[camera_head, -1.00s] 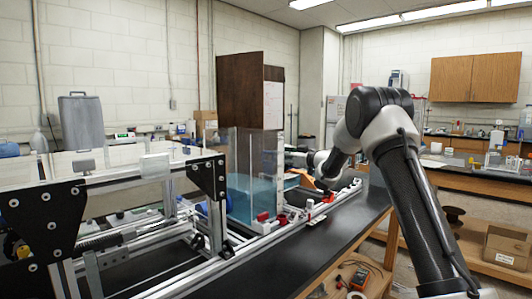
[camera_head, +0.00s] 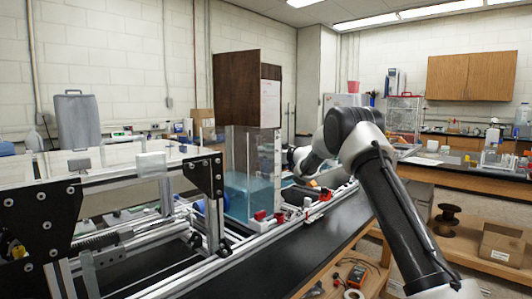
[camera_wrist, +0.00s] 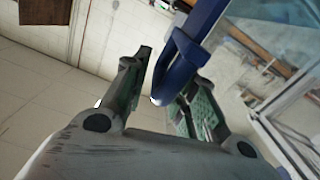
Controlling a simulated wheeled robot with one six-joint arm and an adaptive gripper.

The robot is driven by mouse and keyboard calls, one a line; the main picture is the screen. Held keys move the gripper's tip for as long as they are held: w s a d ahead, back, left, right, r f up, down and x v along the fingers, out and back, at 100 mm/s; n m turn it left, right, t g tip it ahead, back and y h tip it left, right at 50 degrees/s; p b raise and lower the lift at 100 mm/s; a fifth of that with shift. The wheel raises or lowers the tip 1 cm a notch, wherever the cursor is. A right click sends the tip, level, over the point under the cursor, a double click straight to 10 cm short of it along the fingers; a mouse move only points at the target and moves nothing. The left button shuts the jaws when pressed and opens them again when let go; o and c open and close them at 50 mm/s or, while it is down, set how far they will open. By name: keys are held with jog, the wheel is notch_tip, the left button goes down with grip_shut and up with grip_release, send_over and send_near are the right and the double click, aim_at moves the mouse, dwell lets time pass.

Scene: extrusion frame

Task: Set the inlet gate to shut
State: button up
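A blue loop-shaped handle (camera_wrist: 182,62) shows in the wrist view; I cannot tell for sure that it belongs to the inlet gate. Its rounded end hangs between the two fingers of my gripper (camera_wrist: 165,92). The fingers are spread apart, and a gap shows between the left finger and the handle. Whether the right finger touches it is unclear. In the head view, my arm reaches behind the clear tank (camera_head: 238,150) with blue water, and my gripper is hidden there. The gate's position cannot be made out.
An aluminium extrusion frame (camera_head: 120,181) with black plates stands at the left. Red clamps (camera_head: 325,194) sit along the rail beside the black bench top (camera_head: 290,245). A dark brown panel (camera_head: 236,93) rises above the tank. Clear panels stand close to my gripper's right in the wrist view.

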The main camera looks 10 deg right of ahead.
grip_shut()
jog(key=shift+f, duration=2.8)
jog(key=shift+o, duration=2)
grip_release()
jog(key=shift+s, duration=0.1)
jog(key=shift+f, duration=0.1)
jog(key=shift+d, duration=0.1)
